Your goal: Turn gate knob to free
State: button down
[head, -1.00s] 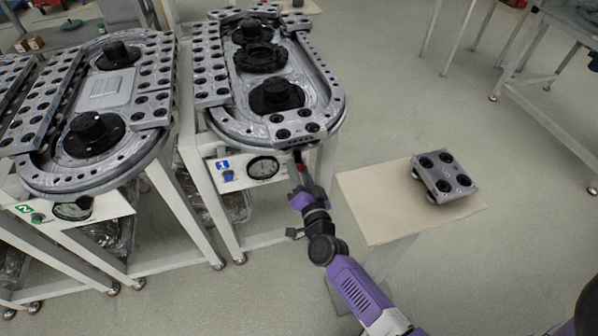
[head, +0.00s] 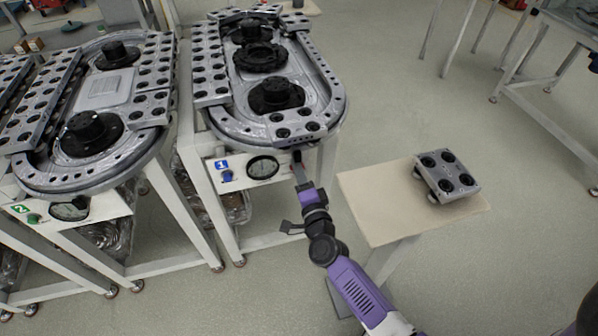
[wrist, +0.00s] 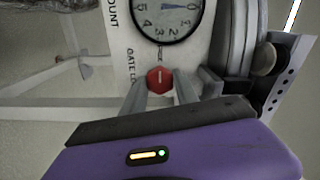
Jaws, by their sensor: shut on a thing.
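The gate knob (wrist: 159,79) is a small red knob with a pale line on its face, on the white front panel (wrist: 122,45) of station 1. In the wrist view the line runs roughly up and down the picture, and a partly hidden "GATE LO…" label is beside the knob. My gripper (wrist: 160,90) has one grey finger on each side of the knob and is shut on it. In the head view my gripper (head: 298,160) reaches the panel's right end, just under the track rim; the knob cannot be made out there.
A round count dial (wrist: 167,14) is beside the knob. The oval track (head: 325,112) overhangs the panel. A grey four-wheeled-looking carrier block (head: 446,176) sits on a beige stand (head: 375,205) to the right. Station 2's track (head: 140,155) is at left.

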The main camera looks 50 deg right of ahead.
dwell(0.4)
jog(key=c, duration=0.9)
grip_release()
jog(key=shift+c, duration=0.2)
jog(key=v, duration=0.7)
jog(key=shift+s+a, duration=0.25)
jog(key=shift+s, duration=0.1)
